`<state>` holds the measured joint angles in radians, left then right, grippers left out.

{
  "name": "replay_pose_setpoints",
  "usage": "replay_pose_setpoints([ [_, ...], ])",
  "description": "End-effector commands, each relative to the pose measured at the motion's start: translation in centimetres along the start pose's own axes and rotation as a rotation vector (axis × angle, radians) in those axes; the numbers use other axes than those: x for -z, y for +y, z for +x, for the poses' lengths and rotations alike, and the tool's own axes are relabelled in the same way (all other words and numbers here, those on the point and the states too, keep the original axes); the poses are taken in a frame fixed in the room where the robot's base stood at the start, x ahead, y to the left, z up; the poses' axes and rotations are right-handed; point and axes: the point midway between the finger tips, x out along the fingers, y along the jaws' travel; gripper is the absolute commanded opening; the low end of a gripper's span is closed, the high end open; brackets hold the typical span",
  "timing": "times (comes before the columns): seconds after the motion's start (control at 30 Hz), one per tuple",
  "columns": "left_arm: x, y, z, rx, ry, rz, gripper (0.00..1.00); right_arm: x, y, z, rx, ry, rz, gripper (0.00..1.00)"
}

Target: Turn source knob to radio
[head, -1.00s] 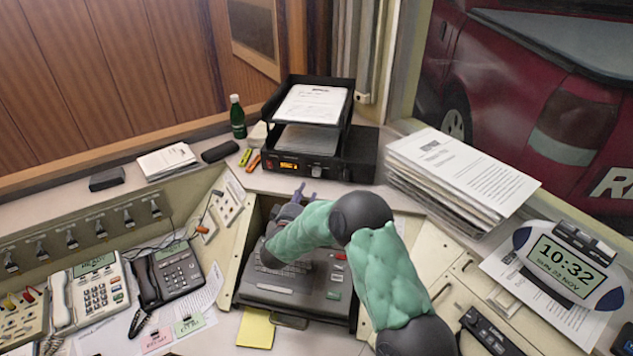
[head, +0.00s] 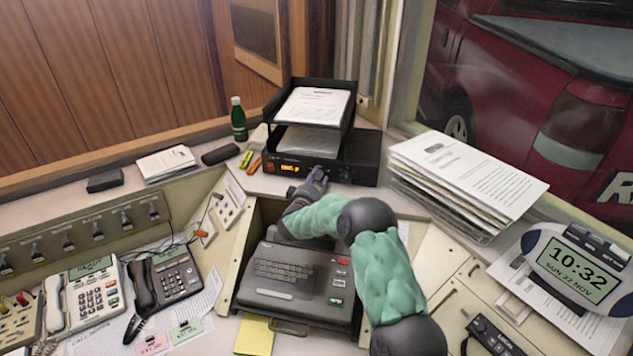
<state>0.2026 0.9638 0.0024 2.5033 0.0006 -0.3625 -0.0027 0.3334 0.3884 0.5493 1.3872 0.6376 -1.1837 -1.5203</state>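A black audio unit (head: 366,158) with a lit orange display (head: 290,169) stands at the back of the desk. My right gripper (head: 317,176) is at its front panel, just right of the display. The gripper's fingers cover the spot where a round knob showed earlier, so the knob and its pointer are hidden. The fingers seem to be at or around that knob; I cannot tell whether they touch it or how far they are closed. Panel labels are too small to read. My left gripper is not in view.
A black paper tray (head: 348,124) stands on the unit. Below my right arm is a grey keyboard machine (head: 298,290). Two phones (head: 174,274) stand at left.

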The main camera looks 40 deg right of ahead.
Motion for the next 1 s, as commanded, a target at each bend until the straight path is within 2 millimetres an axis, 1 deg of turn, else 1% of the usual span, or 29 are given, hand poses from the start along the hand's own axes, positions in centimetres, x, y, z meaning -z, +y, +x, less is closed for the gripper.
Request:
replay_pose_setpoints([
  [0.27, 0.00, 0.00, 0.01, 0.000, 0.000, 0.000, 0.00, 0.00, 0.03, 0.18, 0.000, 0.000, 0.000, 0.40],
  [0.3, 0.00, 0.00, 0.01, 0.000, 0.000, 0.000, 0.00, 0.00, 0.03, 0.17, 0.000, 0.000, 0.000, 0.34],
  [0.37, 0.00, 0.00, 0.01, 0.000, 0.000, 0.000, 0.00, -0.01, 0.02, 0.17, 0.000, 0.000, 0.000, 0.17],
  [0.4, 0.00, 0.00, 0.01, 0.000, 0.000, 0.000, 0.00, -0.02, 0.02, 0.16, 0.000, 0.000, 0.000, 0.06],
  [0.43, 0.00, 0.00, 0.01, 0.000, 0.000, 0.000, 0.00, -0.03, 0.01, 0.16, 0.000, 0.000, 0.000, 0.00],
  [0.77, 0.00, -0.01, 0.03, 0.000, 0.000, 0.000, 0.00, -0.13, -0.07, 0.12, 0.003, -0.004, 0.026, 0.00],
  [1.0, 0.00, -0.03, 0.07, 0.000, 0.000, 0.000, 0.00, -0.21, -0.16, 0.09, 0.011, -0.012, 0.144, 0.00],
])
